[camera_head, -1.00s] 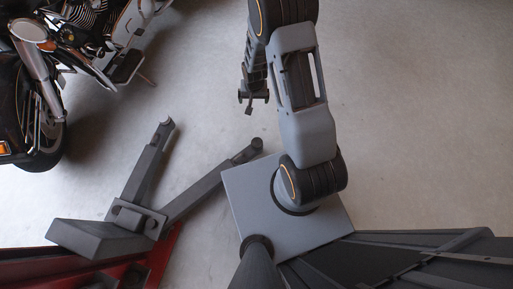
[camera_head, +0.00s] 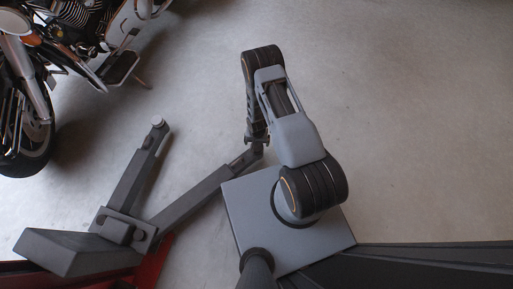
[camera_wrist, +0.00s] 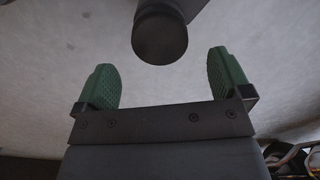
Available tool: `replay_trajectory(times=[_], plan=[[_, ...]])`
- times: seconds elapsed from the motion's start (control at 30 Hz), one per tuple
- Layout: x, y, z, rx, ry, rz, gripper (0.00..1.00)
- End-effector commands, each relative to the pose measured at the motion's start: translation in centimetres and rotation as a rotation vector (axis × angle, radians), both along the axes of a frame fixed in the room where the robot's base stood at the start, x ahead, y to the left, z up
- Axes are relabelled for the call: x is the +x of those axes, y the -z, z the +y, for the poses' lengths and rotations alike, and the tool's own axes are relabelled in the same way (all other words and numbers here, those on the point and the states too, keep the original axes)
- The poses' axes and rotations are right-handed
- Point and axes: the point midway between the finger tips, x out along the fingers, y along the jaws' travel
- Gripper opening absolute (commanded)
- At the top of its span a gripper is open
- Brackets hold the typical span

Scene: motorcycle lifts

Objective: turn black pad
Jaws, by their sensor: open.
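The round black pad (camera_wrist: 160,38) is at the top middle of the wrist view, at the end of a dark lift arm (camera_head: 195,200). My gripper (camera_wrist: 164,80) is open, with green textured fingers on either side. The pad lies between and just beyond the fingertips, with clear gaps on both sides. In the head view my gripper (camera_head: 257,138) is over the far end of that lift arm, and it largely hides the pad there. I cannot tell the height between them.
A second lift arm (camera_head: 140,170) with a pad at its tip stands to the left. Both join a grey block on a red base (camera_head: 152,262). A motorcycle (camera_head: 60,60) stands at upper left. The concrete floor (camera_head: 420,140) at right is clear.

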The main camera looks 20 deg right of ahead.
Motion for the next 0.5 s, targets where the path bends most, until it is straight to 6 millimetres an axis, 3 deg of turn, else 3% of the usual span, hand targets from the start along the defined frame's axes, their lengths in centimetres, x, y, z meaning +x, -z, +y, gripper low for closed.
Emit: replay_trajectory(times=[0.03,0.2,0.5], plan=[[0.0,1.5,0.0,0.000,0.001,0.000,0.96],[0.0,3.7,0.0,0.000,0.000,-0.001,0.96],[0.0,5.4,0.0,0.000,0.000,-0.001,0.96]])
